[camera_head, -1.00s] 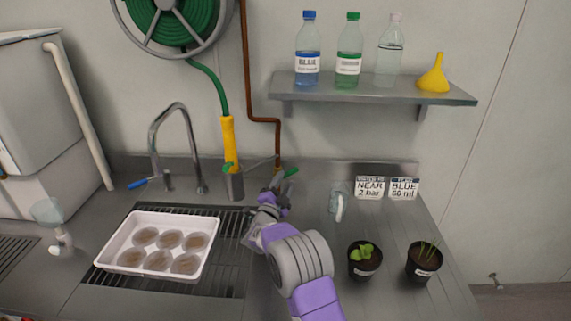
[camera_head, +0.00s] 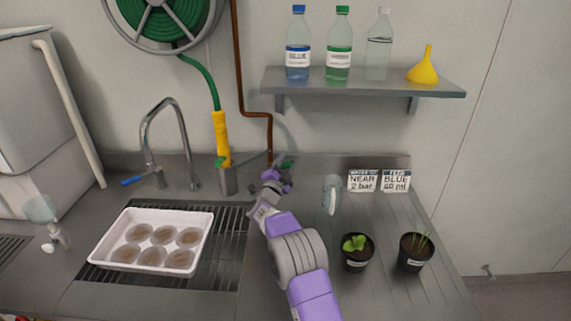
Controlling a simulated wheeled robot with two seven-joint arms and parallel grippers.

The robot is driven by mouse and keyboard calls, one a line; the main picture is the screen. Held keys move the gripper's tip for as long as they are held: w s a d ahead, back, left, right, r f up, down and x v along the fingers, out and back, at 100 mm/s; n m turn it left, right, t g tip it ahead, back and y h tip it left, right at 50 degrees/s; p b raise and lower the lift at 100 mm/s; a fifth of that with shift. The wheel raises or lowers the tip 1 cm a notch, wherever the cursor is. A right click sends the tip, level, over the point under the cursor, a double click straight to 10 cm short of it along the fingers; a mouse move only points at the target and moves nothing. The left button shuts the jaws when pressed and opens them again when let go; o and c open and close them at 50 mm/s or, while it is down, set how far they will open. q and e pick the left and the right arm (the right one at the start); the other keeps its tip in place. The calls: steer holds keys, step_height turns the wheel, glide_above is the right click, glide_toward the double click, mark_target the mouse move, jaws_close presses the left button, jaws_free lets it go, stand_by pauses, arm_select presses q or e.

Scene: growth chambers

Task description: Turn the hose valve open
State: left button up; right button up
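The hose valve's green handle (camera_head: 287,163) shows at the foot of the brown pipe, at the back of the steel counter. It is small and partly hidden by my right gripper. My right gripper (camera_head: 276,177) is just in front of and below the handle. I cannot tell whether it touches the handle, or whether its fingers are open or shut. The green hose (camera_head: 207,82) runs from the reel (camera_head: 166,45) down to a yellow spray wand (camera_head: 221,138) standing in a grey holder (camera_head: 228,182). My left gripper is not in view.
Left of my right arm are a faucet (camera_head: 150,135) and a white tray of dishes (camera_head: 108,237) on a drain grate. Right are a clear object (camera_head: 331,193), two label cards (camera_head: 362,181) and two potted plants (camera_head: 357,262). A shelf (camera_head: 365,88) holds bottles and a yellow funnel.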

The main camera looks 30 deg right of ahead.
jaws_close()
steer(key=n, duration=0.2)
steer(key=a+r+n+t, duration=0.1)
steer(key=w+n+t+b, duration=0.1)
steer(key=n, duration=0.1)
steer(key=shift+a+r+n+y, duration=0.2)
steer(key=shift+r+n+y, duration=0.1)
steer(key=shift+o, duration=0.7)
jaws_free()
steer(key=shift+s, duration=0.1)
steer(key=shift+r, duration=0.1)
